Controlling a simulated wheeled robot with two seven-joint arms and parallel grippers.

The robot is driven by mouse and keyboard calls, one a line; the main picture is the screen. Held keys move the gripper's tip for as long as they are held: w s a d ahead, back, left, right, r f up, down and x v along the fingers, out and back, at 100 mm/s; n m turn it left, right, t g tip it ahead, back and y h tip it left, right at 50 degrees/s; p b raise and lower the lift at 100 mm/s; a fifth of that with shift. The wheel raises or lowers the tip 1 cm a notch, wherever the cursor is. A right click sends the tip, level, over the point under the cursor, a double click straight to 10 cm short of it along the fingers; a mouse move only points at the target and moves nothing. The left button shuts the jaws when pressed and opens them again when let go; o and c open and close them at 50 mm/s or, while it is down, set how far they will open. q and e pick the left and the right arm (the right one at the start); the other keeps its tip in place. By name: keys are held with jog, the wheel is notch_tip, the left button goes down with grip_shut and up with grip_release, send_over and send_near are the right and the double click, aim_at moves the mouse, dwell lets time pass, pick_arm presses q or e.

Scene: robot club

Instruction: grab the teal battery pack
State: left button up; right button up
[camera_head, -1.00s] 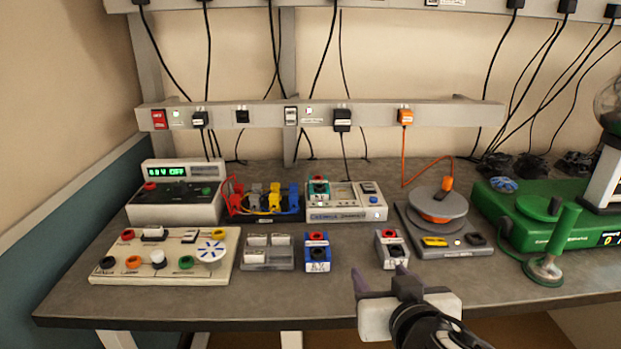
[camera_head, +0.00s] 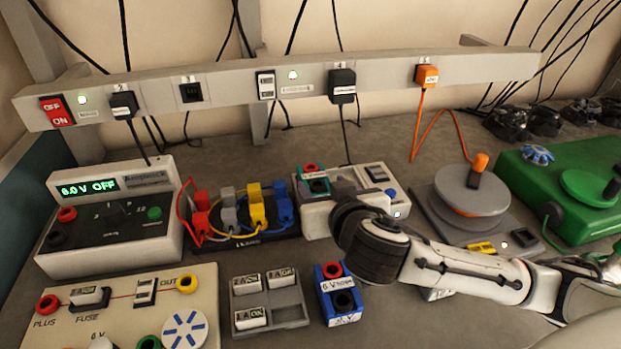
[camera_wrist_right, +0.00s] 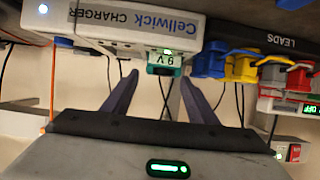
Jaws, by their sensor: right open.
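The teal battery pack (camera_head: 313,181), with a red terminal on top, sits in the left bay of the white charger (camera_head: 376,171). In the right wrist view, which is upside down, its teal end (camera_wrist_right: 165,71) with a 9 V label shows between and beyond my right fingertips. My right gripper (camera_wrist_right: 158,78) is open and empty, its two purple fingers apart and pointing at the pack. My left gripper is not in view.
A blue battery pack (camera_head: 338,293) stands in front of the charger; a grey pack is mostly hidden under my arm. The leads rack (camera_head: 245,229) is close on the charger's left. A turntable device (camera_head: 471,190) stands to the right. A socket rail (camera_head: 300,84) runs behind.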

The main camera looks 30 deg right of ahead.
aim_at(314, 176)
jog(key=p+x, duration=0.1)
jog(key=x, duration=0.5)
jog(key=shift+w+a, duration=0.1)
jog(key=shift+w, duration=0.25)
jog(key=c, duration=1.1)
jog(key=shift+r, duration=0.15)
jog(key=shift+c, duration=0.4)
